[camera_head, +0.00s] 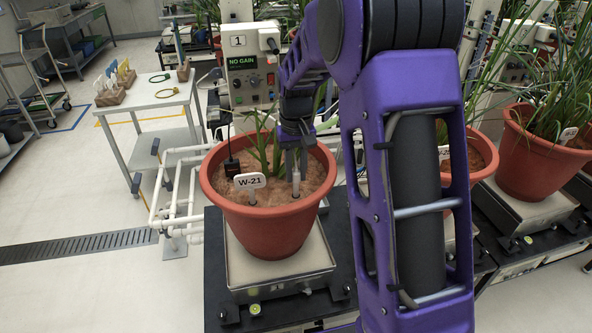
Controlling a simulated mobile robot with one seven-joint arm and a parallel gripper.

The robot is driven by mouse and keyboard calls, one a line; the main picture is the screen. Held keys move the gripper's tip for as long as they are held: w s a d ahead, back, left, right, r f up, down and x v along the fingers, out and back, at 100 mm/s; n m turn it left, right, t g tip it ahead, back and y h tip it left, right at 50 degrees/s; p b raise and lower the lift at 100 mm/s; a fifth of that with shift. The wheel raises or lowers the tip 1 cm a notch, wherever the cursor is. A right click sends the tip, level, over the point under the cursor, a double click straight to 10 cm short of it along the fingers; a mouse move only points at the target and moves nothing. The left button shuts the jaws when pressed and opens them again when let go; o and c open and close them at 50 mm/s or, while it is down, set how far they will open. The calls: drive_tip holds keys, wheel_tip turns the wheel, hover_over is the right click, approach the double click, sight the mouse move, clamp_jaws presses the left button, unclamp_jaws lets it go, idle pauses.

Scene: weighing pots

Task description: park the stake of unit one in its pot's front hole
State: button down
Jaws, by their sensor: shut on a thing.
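The terracotta pot (268,228) of unit one stands on a scale in the middle, below a box marked 1 (238,41). It holds brown soil and a green plant (262,150). My gripper (295,172) is over the right part of the soil, pointing down, and is shut on a slim pale grey stake (296,182). The stake is roughly upright, its lower end at or just above the soil; I cannot tell whether it is in a hole. My fingers hide its upper part. A white tag W-21 (249,181) stands in the soil to the left.
A black block (232,167) with a cable sits at the pot's back left. More potted plants (541,151) stand on scales to the right. White pipes (178,200) and a small table (148,98) are at the left. My purple arm covers the right centre.

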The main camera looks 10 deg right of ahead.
sight(296, 180)
drive_tip(key=shift+f+b, duration=1)
drive_tip(key=shift+f, duration=0.7)
drive_tip(key=c, duration=0.6)
unclamp_jaws()
wheel_tip(296, 180, up, 8)
drive_tip(key=p, duration=0.6)
drive_tip(key=shift+r, duration=2.55)
